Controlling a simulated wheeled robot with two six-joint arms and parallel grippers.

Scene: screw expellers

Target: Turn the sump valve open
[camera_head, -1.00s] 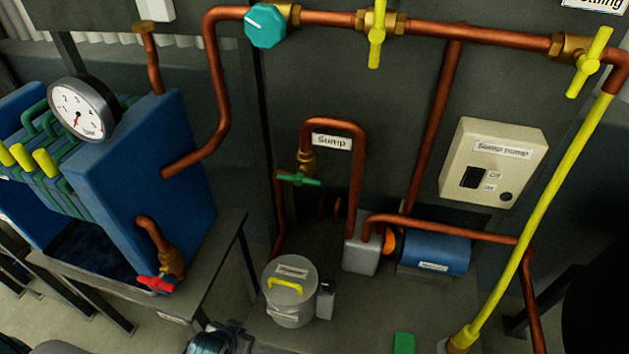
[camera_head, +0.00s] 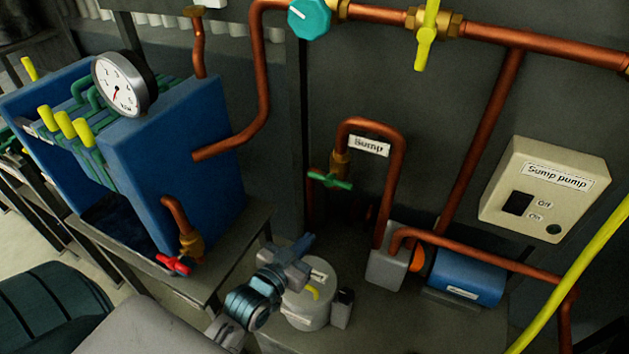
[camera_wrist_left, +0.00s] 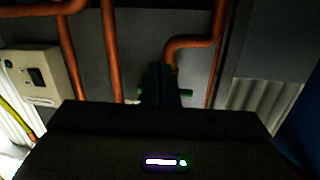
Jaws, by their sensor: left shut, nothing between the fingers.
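The sump valve's green handle (camera_head: 330,181) sits on a brass body below the white "Sump" label (camera_head: 369,146), on the copper pipe loop. The handle lies crosswise to its pipe. My left gripper (camera_head: 306,243) is shut and empty, below and slightly left of the handle in the head view, in front of the lidded grey bucket. It appears apart from the valve. In the left wrist view, my dark gripper fingers (camera_wrist_left: 160,85) cover the handle's middle; a green end (camera_wrist_left: 187,92) shows beside them. My right gripper is out of view.
The grey bucket (camera_head: 306,318) with a yellow handle stands below. A blue tank with a red valve handle (camera_head: 174,264) is at left. The blue pump (camera_head: 456,274) and "Sump pump" switch box (camera_head: 545,192) are at right. Copper pipes (camera_head: 398,185) run close to the valve.

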